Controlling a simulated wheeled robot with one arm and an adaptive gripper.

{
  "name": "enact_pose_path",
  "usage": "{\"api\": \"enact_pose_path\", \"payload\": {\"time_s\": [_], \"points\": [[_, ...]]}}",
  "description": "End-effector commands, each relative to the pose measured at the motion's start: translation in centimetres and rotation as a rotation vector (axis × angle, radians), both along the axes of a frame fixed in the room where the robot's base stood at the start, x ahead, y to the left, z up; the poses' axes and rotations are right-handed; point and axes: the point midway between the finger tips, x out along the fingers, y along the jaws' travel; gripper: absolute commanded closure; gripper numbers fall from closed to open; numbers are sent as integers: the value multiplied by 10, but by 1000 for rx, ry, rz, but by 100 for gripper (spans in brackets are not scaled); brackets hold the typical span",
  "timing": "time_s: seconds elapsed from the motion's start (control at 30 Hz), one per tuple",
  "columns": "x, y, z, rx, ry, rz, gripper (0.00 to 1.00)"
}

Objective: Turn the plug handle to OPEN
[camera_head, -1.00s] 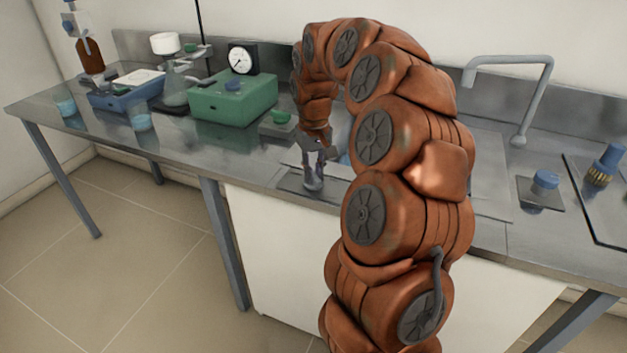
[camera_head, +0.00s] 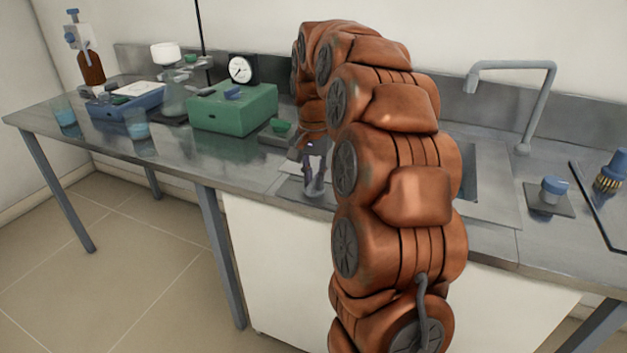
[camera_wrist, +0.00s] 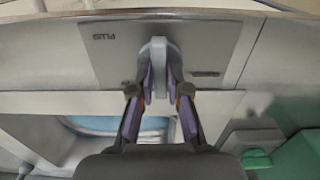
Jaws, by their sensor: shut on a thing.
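The plug handle (camera_wrist: 158,58) is a light grey lever on a grey metal plate (camera_wrist: 215,40) at the counter's front edge. The wrist view shows an upside-down PLUG label (camera_wrist: 104,37) on one side of it and a small unreadable label (camera_wrist: 205,74) on the other. My gripper (camera_wrist: 159,88) is shut on the handle, with a purple-padded finger on either side. In the head view my gripper (camera_head: 315,160) points down at the plate, and the handle's round foot (camera_head: 314,189) shows below the fingers.
A green box (camera_head: 232,108) with a dial gauge (camera_head: 241,68) stands left of my arm. The sink (camera_head: 469,172) and tap (camera_head: 520,100) are to the right. My arm hides part of the counter.

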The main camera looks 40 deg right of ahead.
Motion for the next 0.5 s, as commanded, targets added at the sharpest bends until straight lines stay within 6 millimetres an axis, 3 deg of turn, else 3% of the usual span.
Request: {"api": "enact_pose_path", "payload": {"time_s": [0.5], "points": [[-1, -1, 0, -1, 2, -52, 100]]}}
